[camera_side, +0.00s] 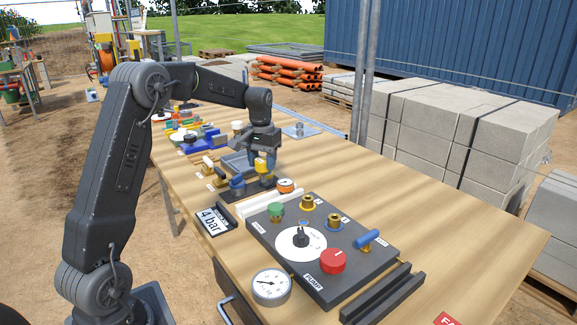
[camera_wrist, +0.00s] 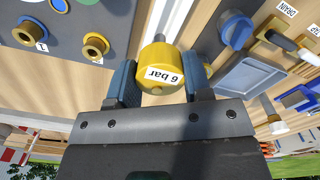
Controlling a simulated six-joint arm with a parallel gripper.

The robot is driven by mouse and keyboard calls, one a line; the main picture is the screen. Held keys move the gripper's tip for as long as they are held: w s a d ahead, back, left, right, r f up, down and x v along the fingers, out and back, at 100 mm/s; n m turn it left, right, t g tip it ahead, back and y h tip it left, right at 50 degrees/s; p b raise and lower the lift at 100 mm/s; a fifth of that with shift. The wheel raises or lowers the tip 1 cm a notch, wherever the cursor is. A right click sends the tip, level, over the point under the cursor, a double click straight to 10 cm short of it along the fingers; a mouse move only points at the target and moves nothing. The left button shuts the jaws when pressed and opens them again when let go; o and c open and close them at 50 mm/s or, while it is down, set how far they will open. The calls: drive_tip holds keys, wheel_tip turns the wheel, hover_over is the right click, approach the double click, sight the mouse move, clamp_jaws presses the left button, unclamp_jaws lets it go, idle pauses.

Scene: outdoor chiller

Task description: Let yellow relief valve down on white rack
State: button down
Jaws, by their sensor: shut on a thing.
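The yellow relief valve (camera_wrist: 157,58), labelled "6 bar", is shut between the two blue fingers of my gripper (camera_wrist: 160,78). In the side view the valve (camera_side: 262,165) hangs in my gripper (camera_side: 263,158) above the work table, behind the white rack. The white rack (camera_side: 270,204) is a long pale strip lying along the back edge of the dark control panel. In the wrist view the rack (camera_wrist: 178,22) runs beyond the valve, partly hidden by it. The valve appears apart from the rack.
The control panel (camera_side: 313,274) carries brass ports, knobs and a red cap. A gauge (camera_side: 271,286) and a "4 bar" plate (camera_side: 212,220) lie near it. A blue valve (camera_side: 237,184), an orange-rimmed round part (camera_side: 286,185) and a grey tray (camera_wrist: 247,78) are close.

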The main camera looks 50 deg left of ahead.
drive_tip(key=shift+s+a, duration=0.75)
drive_tip(key=shift+s, duration=0.35)
drive_tip(key=shift+f, duration=2.55)
drive_tip(key=shift+f, duration=0.3)
drive_tip(key=shift+f, duration=1.2)
drive_tip(key=shift+f, duration=0.3)
drive_tip(key=shift+f, duration=0.7)
